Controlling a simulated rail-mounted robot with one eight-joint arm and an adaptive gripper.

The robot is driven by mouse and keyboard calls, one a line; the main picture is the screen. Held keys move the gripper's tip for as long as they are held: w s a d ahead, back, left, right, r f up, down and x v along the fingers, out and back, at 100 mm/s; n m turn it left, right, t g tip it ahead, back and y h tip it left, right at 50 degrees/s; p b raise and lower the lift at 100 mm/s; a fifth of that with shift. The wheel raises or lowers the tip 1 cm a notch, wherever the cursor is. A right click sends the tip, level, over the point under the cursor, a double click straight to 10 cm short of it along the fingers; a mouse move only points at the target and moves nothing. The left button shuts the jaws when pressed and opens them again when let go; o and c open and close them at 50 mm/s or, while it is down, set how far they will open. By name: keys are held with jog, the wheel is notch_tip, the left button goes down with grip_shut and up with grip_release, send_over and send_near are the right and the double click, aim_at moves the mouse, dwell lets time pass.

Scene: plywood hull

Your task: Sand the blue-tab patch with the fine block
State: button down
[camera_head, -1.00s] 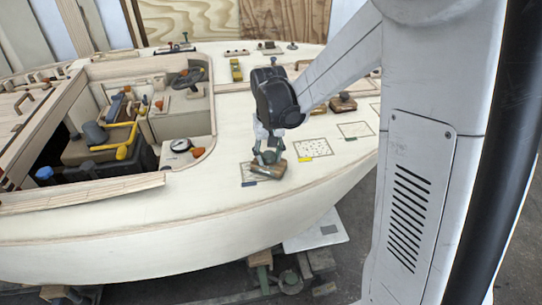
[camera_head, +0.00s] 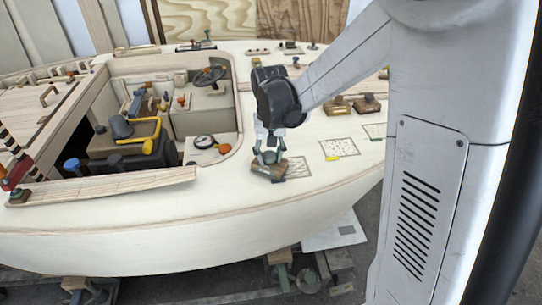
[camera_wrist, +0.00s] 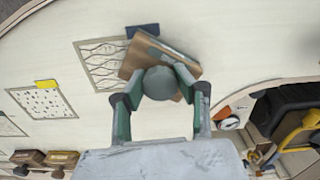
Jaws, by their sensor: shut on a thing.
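The fine block is a brown wooden block (camera_head: 264,170) with a round grey knob (camera_wrist: 160,83). My gripper (camera_wrist: 160,92) is shut on this knob, one finger on each side. In the head view my gripper (camera_head: 268,157) is above the block, on the pale deck. The blue-tab patch (camera_wrist: 103,62) is an outlined rectangle with wavy lines. The block sits turned at an angle over one edge of it, at the right in the wrist view. Most of the patch (camera_head: 298,168) shows right of the block in the head view. The dark blue tab (camera_wrist: 142,30) lies beside the block.
A yellow-tab speckled patch (camera_head: 338,149) is further right on the deck. Two more knobbed blocks (camera_head: 338,107) (camera_head: 367,104) stand behind it. A round gauge (camera_head: 204,142) and an orange knob (camera_head: 225,149) sit by the cockpit opening. Bare deck lies in front of the block.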

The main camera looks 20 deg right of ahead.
aim_at(271, 155)
jog(key=r, duration=0.2)
jog(key=r+p, duration=0.1)
jog(key=shift+s+d, duration=0.1)
jog(key=shift+d, duration=0.15)
jog(key=shift+r, duration=0.35)
jog(key=shift+r+p, duration=1.4)
jog(key=shift+r, duration=0.6)
